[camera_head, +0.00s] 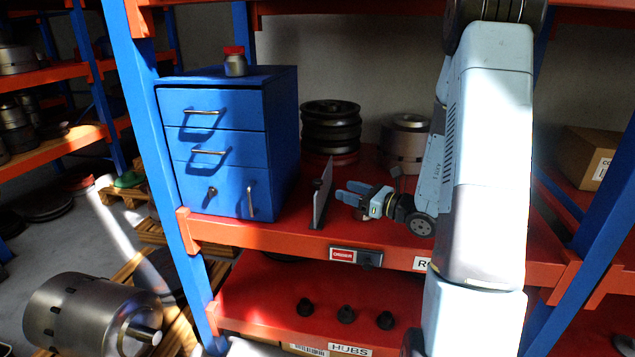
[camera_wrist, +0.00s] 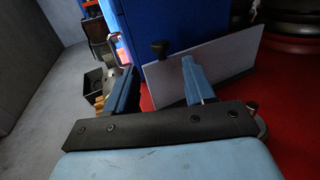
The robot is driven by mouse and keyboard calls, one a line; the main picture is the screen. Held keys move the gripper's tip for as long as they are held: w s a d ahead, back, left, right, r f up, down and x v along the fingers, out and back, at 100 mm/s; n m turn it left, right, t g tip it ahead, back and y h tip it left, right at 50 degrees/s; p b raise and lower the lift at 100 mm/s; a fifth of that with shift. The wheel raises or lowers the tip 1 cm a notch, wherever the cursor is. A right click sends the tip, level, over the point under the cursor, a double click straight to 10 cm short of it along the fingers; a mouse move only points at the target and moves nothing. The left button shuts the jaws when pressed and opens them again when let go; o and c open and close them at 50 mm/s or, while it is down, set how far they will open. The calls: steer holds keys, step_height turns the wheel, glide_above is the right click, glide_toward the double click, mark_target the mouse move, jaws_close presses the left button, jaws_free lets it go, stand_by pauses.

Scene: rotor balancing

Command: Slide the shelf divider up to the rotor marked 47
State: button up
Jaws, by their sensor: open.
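The shelf divider (camera_head: 323,197) is a thin grey upright plate with a small black knob (camera_head: 317,184), standing on the red shelf right of the blue cabinet. My gripper (camera_head: 347,191) is open and empty just right of the divider, its fingers pointing toward it. In the wrist view the divider (camera_wrist: 225,58) and its knob (camera_wrist: 188,46) lie beyond my open fingers (camera_wrist: 157,82). A dark ribbed rotor (camera_head: 331,128) and a metallic rotor (camera_head: 404,146) stand at the back of the shelf. I cannot read a 47 on either; my arm partly covers the metallic one.
The blue drawer cabinet (camera_head: 215,140), with a red-capped jar (camera_head: 235,62) on top, closes off the shelf's left side. A cardboard box (camera_head: 590,155) is at the far right. The red shelf (camera_head: 280,232) is bare between the divider and the rotors. Several black hubs sit below.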

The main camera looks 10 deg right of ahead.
mark_target(317, 180)
steer(key=x, duration=1.1)
steer(key=shift+a, duration=0.1)
jaws_close()
stand_by(0.3)
